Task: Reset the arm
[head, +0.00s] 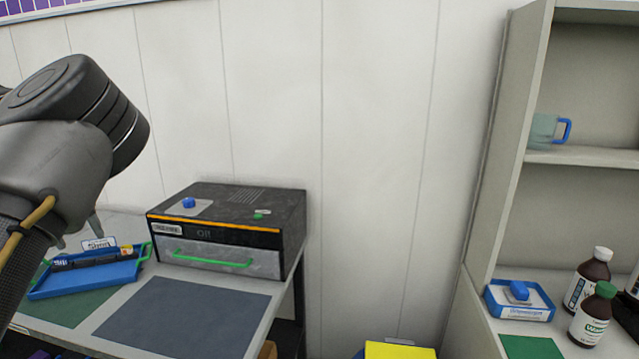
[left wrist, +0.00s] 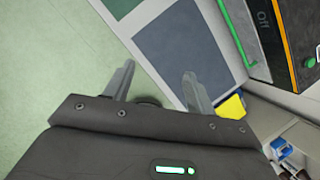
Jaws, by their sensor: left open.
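My left arm comes in from the left in the head view, raised in front of the table's left part. My left gripper (head: 78,235) is partly hidden there behind the wrist; its fingertips show near the blue tray. In the left wrist view the left gripper (left wrist: 158,82) has its two fingers spread wide with nothing between them. Past the fingers are the pale green floor and the table with its grey-blue mat (left wrist: 185,45). My right gripper is not in view.
A black device (head: 225,215) with a green-handled drawer stands on the table (head: 175,270). A blue tray (head: 90,280) holds a dark object. The grey-blue mat (head: 185,315) is empty. At right, a shelf (head: 585,155) holds bottles (head: 592,315) and a blue box (head: 520,300).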

